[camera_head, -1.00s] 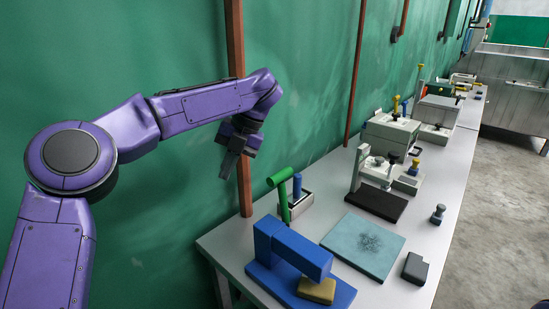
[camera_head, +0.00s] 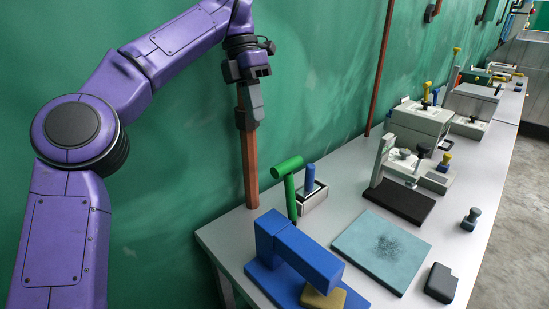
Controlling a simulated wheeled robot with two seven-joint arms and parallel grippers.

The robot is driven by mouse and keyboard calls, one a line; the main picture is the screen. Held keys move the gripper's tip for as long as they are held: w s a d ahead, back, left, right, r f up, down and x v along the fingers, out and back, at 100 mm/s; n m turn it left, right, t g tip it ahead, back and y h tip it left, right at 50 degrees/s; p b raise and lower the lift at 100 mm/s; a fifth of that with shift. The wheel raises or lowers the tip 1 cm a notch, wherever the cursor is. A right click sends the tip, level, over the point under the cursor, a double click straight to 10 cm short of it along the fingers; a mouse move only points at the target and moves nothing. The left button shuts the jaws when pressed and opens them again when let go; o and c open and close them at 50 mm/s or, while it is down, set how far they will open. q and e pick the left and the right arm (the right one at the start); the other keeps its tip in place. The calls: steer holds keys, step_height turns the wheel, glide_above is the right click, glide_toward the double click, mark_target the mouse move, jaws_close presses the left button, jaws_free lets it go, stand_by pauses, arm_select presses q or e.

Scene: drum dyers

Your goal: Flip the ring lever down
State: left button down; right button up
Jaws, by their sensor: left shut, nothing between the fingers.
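No lever is clearly recognisable as the ring lever. A green T-shaped handle (camera_head: 289,180) stands at the near left end of the table, by a blue-handled stamp in a small tray. Further back, a grey-and-white upright press (camera_head: 381,160) on a black base has small dark knobs beside it; its details are too small to tell. My left gripper (camera_head: 250,122) is shut and empty, pointing down in front of the green wall, above and left of the green handle and apart from everything on the table. My right gripper is not in view.
A blue press (camera_head: 290,248) with a tan block (camera_head: 323,300) stands at the near edge. A teal pad (camera_head: 382,250), a dark block (camera_head: 440,283) and a small stamp (camera_head: 470,219) lie to the right. Light boxes (camera_head: 421,118) line the table behind. A brown post (camera_head: 250,170) rises by the wall.

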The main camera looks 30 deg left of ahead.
arm_select(q)
steer(key=s+d+f+b, duration=0.2)
steer(key=d+f+b, duration=0.3)
steer(key=f, duration=0.2)
steer(key=shift+s+d, duration=0.15)
steer(key=shift+d, duration=0.15)
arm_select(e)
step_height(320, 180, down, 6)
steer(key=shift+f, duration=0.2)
arm_select(q)
steer(key=shift+f, duration=0.15)
